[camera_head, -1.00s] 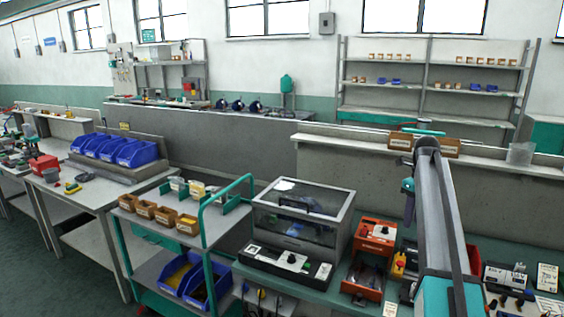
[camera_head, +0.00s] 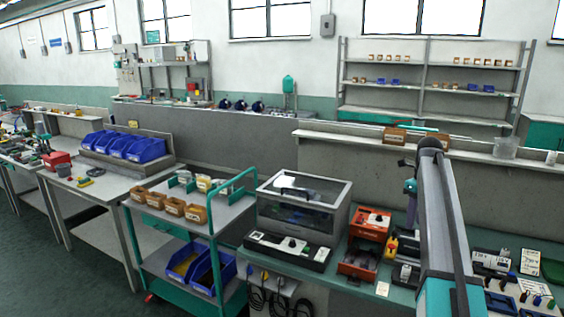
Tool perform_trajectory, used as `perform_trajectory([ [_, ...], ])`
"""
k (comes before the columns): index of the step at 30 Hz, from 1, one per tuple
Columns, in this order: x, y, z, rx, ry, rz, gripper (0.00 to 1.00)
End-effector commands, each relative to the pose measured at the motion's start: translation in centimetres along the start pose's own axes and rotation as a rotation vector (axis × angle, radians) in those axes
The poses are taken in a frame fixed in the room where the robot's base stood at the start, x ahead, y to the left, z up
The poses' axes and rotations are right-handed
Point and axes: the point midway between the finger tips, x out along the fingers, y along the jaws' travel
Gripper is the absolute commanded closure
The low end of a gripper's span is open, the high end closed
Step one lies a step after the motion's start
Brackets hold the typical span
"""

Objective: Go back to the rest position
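My arm rises from the lower right of the head view, with its upper links folded over above the green bench. The wrist part with my gripper (camera_head: 411,205) hangs down at the left of the arm's top end, small and dark. Its fingers cannot be made out, so I cannot tell whether it is open or shut, or whether it holds anything. No held thing shows.
Below the arm, the green bench holds a clear-lidded tester (camera_head: 302,210), an orange-red device (camera_head: 370,223) and several small tools at right. A wheeled cart (camera_head: 168,262) with bins stands left of it.

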Motion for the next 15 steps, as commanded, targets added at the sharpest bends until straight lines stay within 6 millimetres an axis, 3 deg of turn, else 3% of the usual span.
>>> perform_trajectory([
  [15, 4.3, 2.6, 0.6, -0.190, 0.001, 0.000, 0.65],
])
